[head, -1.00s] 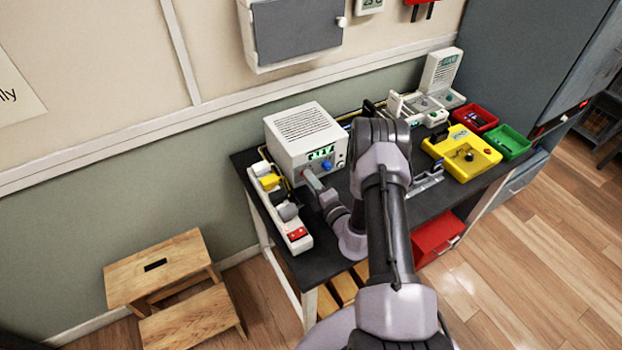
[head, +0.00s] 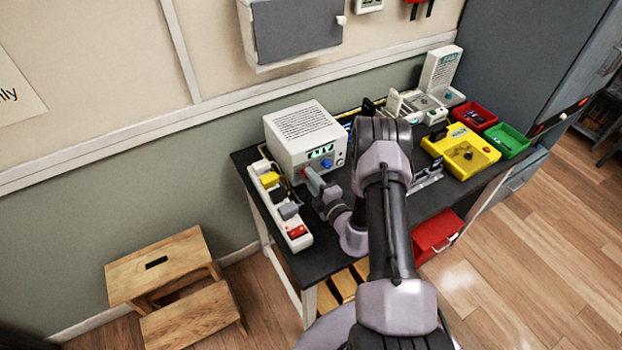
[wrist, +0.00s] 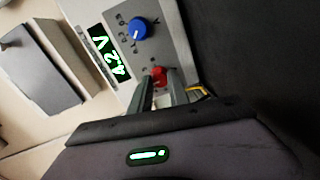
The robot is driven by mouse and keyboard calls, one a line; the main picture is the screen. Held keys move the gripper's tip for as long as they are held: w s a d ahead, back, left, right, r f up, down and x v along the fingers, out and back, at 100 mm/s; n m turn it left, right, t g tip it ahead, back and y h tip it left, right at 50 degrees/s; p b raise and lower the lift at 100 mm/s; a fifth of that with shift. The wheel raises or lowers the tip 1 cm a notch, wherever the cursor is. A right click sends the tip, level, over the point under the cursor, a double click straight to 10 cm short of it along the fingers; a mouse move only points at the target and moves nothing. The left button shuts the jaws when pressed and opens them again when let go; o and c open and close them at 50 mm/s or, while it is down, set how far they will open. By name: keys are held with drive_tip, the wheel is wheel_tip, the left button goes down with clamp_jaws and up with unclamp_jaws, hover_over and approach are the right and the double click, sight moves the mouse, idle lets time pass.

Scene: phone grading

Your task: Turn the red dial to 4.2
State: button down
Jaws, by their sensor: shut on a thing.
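The red dial (wrist: 159,75) sits on the front panel of the white power supply (head: 299,134). In the wrist view my gripper (wrist: 161,82) is shut on the red dial, one finger on each side of it. The green display (wrist: 109,55) beside the dials reads 4.2 V in the wrist view. In the head view my gripper (head: 310,176) reaches the lower left of the panel, and the red dial is mostly hidden by the fingers there.
A blue dial (wrist: 138,28) is on the same panel, near the red one. A power strip (head: 281,207) with plugs lies left of the supply. A yellow box (head: 481,163) and red and green trays (head: 508,139) stand to the right.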

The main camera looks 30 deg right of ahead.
drive_tip(key=shift+w+r, duration=0.1)
drive_tip(key=c, duration=1.2)
unclamp_jaws()
drive_tip(key=shift+c, duration=0.2)
drive_tip(key=s+p, duration=0.1)
drive_tip(key=s, duration=1)
drive_tip(key=s+r+p, duration=0.1)
drive_tip(key=s, duration=0.5)
drive_tip(key=shift+s+d+p, duration=0.25)
drive_tip(key=shift+d+p, duration=0.05)
drive_tip(key=shift+p, duration=0.05)
